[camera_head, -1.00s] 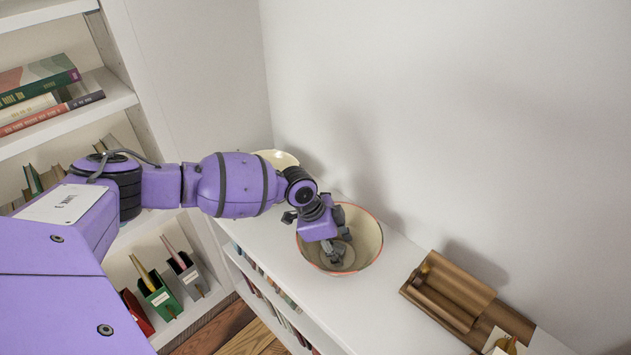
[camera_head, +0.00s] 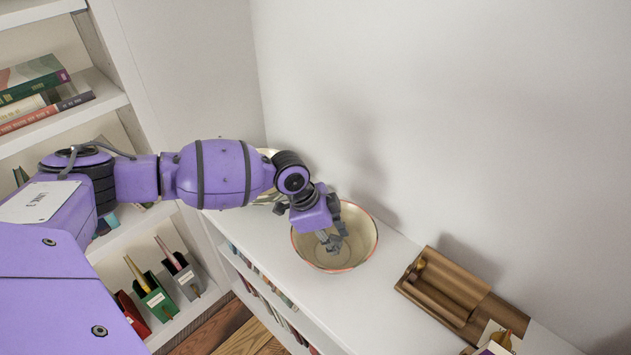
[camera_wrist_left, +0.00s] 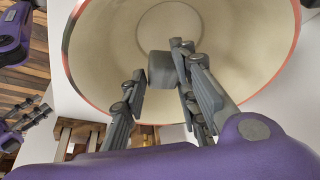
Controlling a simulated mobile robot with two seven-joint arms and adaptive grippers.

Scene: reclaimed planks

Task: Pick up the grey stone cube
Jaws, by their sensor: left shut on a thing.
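The grey stone cube (camera_wrist_left: 161,69) is between the fingertips of my left gripper (camera_wrist_left: 160,76) in the left wrist view. The gripper is shut on it. They are over the inside of a cream bowl with a reddish rim (camera_wrist_left: 262,62). In the head view my left gripper (camera_head: 332,240) reaches down into the same bowl (camera_head: 362,240) on the white shelf top. The cube is hard to make out there among the grey fingers. Part of my right gripper (camera_wrist_left: 36,116) shows at the left of the wrist view; its jaw opening is unclear.
A second pale bowl (camera_head: 268,153) is partly hidden behind my left arm. A brown wooden holder (camera_head: 445,287) stands to the right on the shelf top (camera_head: 385,315). The wall runs close behind. Bookshelves (camera_head: 100,92) with books and file boxes are at left.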

